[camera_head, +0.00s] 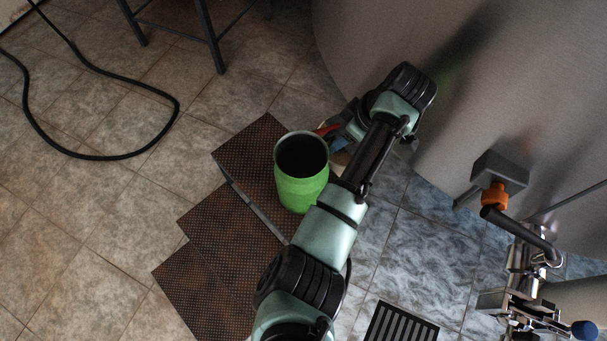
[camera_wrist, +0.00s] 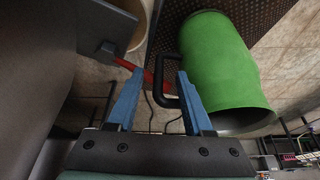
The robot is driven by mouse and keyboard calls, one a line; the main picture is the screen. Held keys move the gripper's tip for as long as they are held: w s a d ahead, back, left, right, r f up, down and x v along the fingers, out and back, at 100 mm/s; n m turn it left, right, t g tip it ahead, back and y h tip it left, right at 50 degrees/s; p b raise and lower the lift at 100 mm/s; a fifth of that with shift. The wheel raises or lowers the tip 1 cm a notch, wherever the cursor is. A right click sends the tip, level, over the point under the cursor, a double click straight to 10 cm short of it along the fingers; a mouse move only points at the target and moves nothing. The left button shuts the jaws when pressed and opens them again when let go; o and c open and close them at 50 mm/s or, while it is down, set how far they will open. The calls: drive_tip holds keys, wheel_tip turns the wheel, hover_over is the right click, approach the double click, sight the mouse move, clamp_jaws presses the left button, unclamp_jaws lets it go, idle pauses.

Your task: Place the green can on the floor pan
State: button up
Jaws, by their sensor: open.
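The green can (camera_head: 302,190) is open-topped and stands upright on one of several dark brown mesh mats. In the wrist view the can (camera_wrist: 225,75) fills the right side, with a black handle (camera_wrist: 158,82) on its near side. My gripper (camera_wrist: 160,72) is open, its blue fingers one on each side of the handle, not visibly closed on it. In the head view my gripper (camera_head: 345,132) is just right of the can, partly hidden by my arm. I cannot tell for sure which surface is the floor pan; the mats (camera_head: 205,285) overlap on the tiles.
A large steel tank (camera_head: 480,90) rises close on the right. A red item (camera_head: 327,129) lies behind the can. A valve with an orange part (camera_head: 494,196) is at right, a floor grate (camera_head: 402,324) below. A black hose (camera_head: 105,158) lies left; tiles there are mostly clear.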

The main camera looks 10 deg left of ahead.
drive_tip(key=b+x, duration=0.1)
drive_tip(key=x, duration=0.3)
drive_tip(key=shift+f, duration=0.4)
clamp_jaws()
idle(1.0)
